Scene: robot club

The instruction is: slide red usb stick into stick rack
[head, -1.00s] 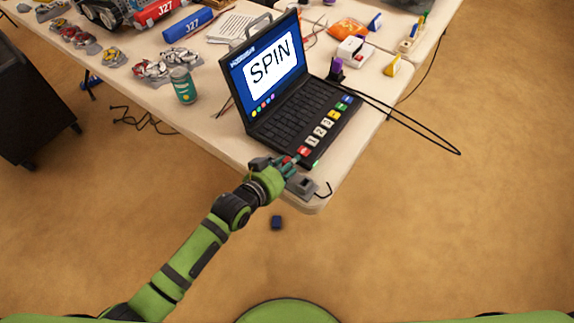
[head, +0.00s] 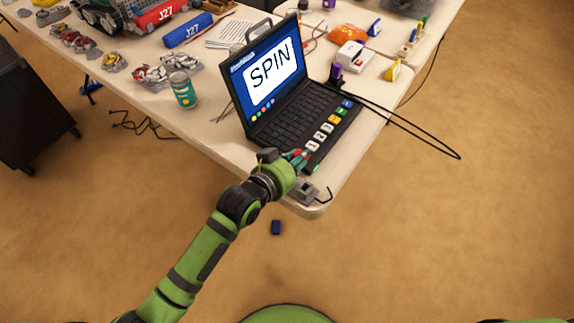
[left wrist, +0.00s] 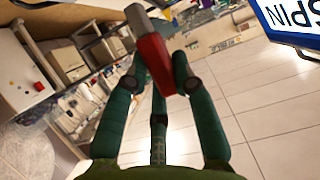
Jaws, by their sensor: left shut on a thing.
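The red USB stick (left wrist: 155,62) is between the green fingers of my left gripper (left wrist: 158,75) in the left wrist view, its grey metal plug pointing up and left, away from the palm. In the head view my left gripper (head: 299,159) is over the front edge of the open laptop (head: 300,112), by its row of coloured keys, and largely covers the stick. A small grey block (head: 306,191) is at the near table corner beside the gripper. I cannot tell whether it is the stick rack. My right gripper is out of view.
The laptop's raised screen (head: 268,75) stands beyond the gripper. A green can (head: 183,90) is to the left. A black cable (head: 420,137) loops off the table's right edge. A white box (head: 354,56) lies farther back.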

